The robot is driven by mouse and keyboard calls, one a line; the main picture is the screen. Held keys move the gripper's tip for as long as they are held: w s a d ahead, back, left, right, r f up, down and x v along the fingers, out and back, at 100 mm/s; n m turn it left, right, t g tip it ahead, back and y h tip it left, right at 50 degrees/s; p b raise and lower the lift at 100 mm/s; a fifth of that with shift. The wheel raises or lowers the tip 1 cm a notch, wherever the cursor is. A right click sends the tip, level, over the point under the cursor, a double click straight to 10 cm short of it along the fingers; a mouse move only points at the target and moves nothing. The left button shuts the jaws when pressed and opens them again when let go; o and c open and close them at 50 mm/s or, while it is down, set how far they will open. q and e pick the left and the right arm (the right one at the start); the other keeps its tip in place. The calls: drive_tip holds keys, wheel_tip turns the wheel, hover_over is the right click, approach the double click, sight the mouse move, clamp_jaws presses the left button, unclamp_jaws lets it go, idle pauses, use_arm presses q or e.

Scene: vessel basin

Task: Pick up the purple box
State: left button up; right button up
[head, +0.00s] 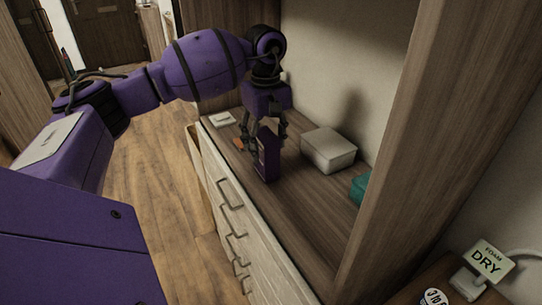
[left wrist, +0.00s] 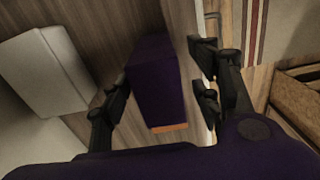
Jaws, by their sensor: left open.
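The purple box (head: 267,154) stands upright on the wooden shelf top, near its front edge, in the head view. My left gripper (head: 267,140) points down over it, with its fingers at either side of the box's upper part. In the left wrist view the purple box (left wrist: 153,85) lies between the open fingers of my left gripper (left wrist: 160,95). A gap shows between the box and the right fingers; the left finger is close to the box, and I cannot tell if it touches. My right gripper is not in view.
A white box (head: 328,150) sits to the right of the purple box, with a teal item (head: 359,189) beyond. A small white item (head: 222,119) and an orange item (head: 239,144) lie to the left. A wooden side panel (head: 430,130) stands at the right; drawers with handles (head: 230,193) are below.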

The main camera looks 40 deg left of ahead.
sight(268, 169)
use_arm(q)
drive_tip(key=f, duration=0.3)
drive_tip(key=f+p, duration=0.1)
drive_tip(key=f, duration=0.1)
drive_tip(key=shift+w+a+f, duration=0.15)
drive_tip(key=shift+a+f, duration=0.05)
drive_tip(key=shift+f, duration=0.2)
drive_tip(key=c, duration=1.4)
